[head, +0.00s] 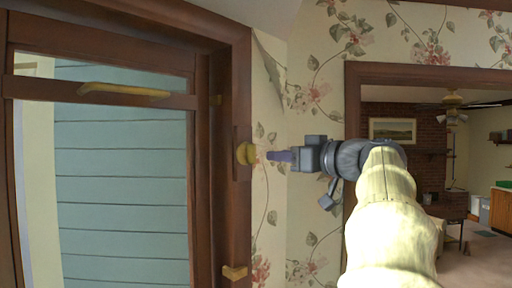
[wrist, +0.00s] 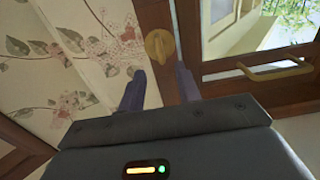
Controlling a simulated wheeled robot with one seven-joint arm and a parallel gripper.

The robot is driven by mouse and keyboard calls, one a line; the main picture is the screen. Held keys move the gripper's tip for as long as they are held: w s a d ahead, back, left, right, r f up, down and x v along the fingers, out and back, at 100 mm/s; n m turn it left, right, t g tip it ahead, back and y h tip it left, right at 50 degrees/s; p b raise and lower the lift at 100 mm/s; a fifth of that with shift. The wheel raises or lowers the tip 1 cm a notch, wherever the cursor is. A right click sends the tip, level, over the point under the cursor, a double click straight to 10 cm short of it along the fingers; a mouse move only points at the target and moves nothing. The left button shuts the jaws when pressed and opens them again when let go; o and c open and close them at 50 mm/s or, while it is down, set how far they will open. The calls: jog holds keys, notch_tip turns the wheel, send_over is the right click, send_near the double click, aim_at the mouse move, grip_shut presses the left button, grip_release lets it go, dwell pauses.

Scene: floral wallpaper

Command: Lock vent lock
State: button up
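A round brass knob (head: 247,153), which looks like the vent lock, sits on the brown window frame. It also shows in the wrist view (wrist: 160,45), with a raised ridge across its face. My gripper (head: 271,156) points left at the knob, just short of it. In the wrist view my gripper (wrist: 161,75) has its two fingers apart with nothing between the tips, and the knob shows just beyond them, roughly centred. No contact with the knob shows. A brass bar handle (head: 125,91) is on the window's cross rail, also in the wrist view (wrist: 275,69).
Floral wallpaper (head: 310,215) covers the wall beside the frame. To the right a brown-trimmed opening (head: 353,95) leads to another room. The space in front of the window is clear.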

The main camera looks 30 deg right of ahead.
aim_at(255, 154)
jog(key=p+x, duration=0.4)
jog(key=x, duration=0.5)
grip_shut()
